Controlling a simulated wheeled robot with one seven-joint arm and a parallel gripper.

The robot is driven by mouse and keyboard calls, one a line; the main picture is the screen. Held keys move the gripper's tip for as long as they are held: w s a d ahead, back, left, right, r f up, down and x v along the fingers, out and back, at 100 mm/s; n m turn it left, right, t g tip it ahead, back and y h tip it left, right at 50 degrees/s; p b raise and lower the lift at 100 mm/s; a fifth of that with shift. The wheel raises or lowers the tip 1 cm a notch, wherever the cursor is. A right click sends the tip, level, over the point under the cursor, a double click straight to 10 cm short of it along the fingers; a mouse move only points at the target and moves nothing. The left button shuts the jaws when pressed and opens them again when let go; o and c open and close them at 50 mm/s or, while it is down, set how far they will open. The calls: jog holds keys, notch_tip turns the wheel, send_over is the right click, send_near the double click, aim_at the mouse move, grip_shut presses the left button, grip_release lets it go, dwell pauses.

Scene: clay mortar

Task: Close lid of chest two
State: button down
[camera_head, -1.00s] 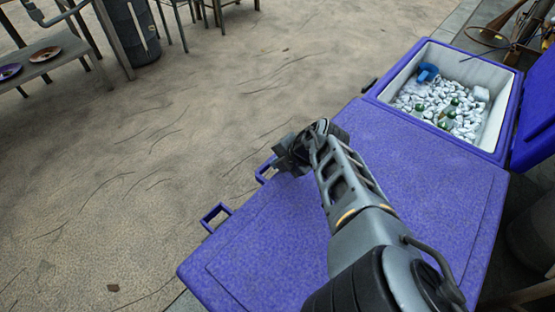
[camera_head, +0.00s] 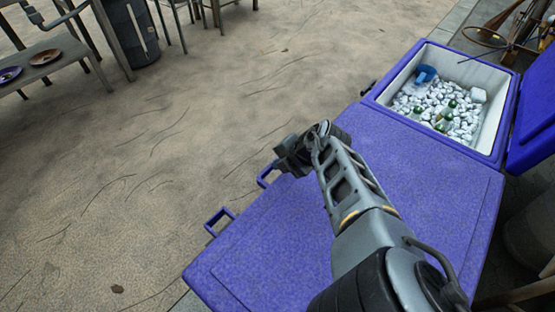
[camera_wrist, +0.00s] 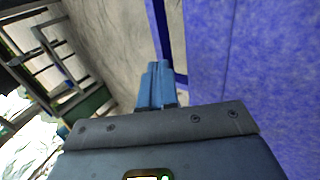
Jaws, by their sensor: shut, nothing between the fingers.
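Two blue chests stand side by side in the head view. The near chest (camera_head: 270,255) has its lid lying flat and shut, with two handles at its left edge. The far chest (camera_head: 379,92) is open, with its lid (camera_head: 538,120) swung up on the right side. It holds white ice, green bottles and a blue scoop. I cannot tell which one is chest two. My gripper (camera_head: 288,158) is over the left edge of the near lid, close to a handle (camera_head: 268,173). In the wrist view its blue fingers (camera_wrist: 156,84) are shut and empty beside the blue chest side (camera_wrist: 245,60).
Sandy ground (camera_head: 190,110) left of the chests is clear. A table with plates (camera_head: 46,56) and a dark barrel (camera_head: 130,30) stand at the upper left. A wooden wheeled object (camera_head: 495,33) is behind the open chest.

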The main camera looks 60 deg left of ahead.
notch_tip(320, 180, up, 12)
jog(key=p, duration=0.8)
jog(key=shift+f, duration=0.2)
